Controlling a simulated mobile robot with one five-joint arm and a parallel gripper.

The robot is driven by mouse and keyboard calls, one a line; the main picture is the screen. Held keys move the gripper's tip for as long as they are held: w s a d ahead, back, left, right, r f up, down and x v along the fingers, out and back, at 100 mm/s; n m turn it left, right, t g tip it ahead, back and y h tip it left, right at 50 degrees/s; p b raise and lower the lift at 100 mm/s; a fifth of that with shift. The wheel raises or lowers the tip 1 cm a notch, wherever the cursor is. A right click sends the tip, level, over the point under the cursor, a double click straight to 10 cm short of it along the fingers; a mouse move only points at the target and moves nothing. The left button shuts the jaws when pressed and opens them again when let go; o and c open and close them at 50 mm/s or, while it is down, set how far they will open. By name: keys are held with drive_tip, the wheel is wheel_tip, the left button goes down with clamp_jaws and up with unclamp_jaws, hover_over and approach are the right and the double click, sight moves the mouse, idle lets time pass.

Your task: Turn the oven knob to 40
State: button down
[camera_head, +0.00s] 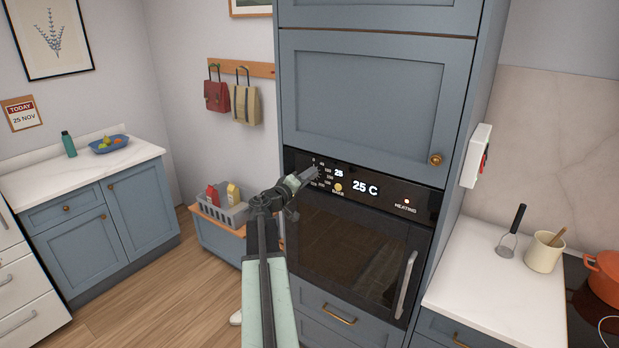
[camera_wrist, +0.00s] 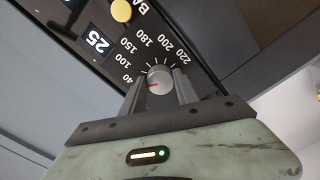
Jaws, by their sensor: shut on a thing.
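The oven knob (camera_wrist: 159,77) is a small round silver knob on the black oven panel (camera_head: 385,195). My gripper (camera_wrist: 160,85) is shut on it, with one dark finger on each side. A red mark on the knob points to the lower left in the wrist view, just below the printed 40. The scale runs from 40 through 100, 150, 180 and 200 to 220. A small display (camera_head: 339,173) reads 25, and a larger display (camera_head: 365,188) reads 25 C. In the head view my gripper (camera_head: 307,176) largely hides the knob.
A yellow round bake button (camera_head: 338,187) is close to the knob. A red light (camera_head: 407,202) is lit above the word HEATING. The oven door (camera_head: 350,245) is closed below. A grey crate (camera_head: 222,212) with packages stands on a low bench to the left.

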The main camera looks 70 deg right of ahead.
drive_tip(key=c, duration=0.9)
unclamp_jaws()
drive_tip(key=shift+a, duration=0.1)
drive_tip(key=v, duration=0.7)
drive_tip(key=shift+w+a, duration=0.1)
drive_tip(key=shift+a, duration=0.25)
